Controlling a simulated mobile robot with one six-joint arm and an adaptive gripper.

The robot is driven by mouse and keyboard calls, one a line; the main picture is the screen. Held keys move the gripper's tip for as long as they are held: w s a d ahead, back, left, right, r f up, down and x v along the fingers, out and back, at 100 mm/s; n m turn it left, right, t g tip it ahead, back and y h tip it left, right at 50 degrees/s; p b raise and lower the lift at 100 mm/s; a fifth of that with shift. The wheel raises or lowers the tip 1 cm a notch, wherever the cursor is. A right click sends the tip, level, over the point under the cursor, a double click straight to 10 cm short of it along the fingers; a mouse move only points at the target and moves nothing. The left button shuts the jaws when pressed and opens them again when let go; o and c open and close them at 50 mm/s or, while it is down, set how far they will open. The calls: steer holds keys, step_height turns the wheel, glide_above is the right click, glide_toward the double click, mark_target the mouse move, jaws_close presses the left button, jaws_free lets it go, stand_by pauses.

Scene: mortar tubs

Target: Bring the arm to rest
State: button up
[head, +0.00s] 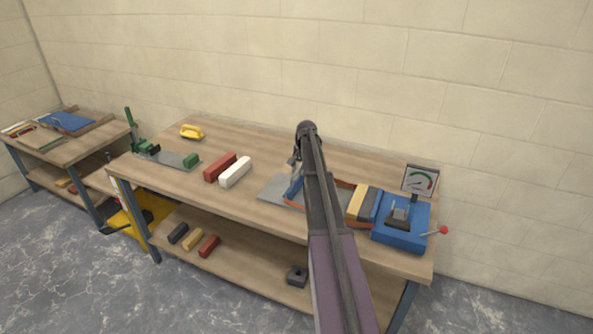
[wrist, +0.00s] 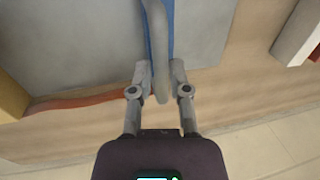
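My gripper (wrist: 160,82) is low over the bench, with its two fingers on either side of a grey curved handle (wrist: 159,50). The fingers look apart, with the handle between them and no clear grip on it. The handle stands over a narrow blue piece (wrist: 170,20) that lies on a grey plate (wrist: 90,40). In the head view my arm reaches over the workbench (head: 256,198), and my gripper (head: 296,163) is partly hidden behind the arm.
To the right are a yellow block (head: 357,201), a blue machine (head: 391,233) with a red-knobbed lever (head: 443,230), and a gauge (head: 420,180). To the left are red (head: 220,166) and white (head: 236,172) blocks, a yellow-handled tool (head: 191,131) and a green press (head: 131,130). The wall stands close behind.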

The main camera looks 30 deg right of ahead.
steer(key=shift+o, duration=1.3)
steer(key=shift+d, duration=0.1)
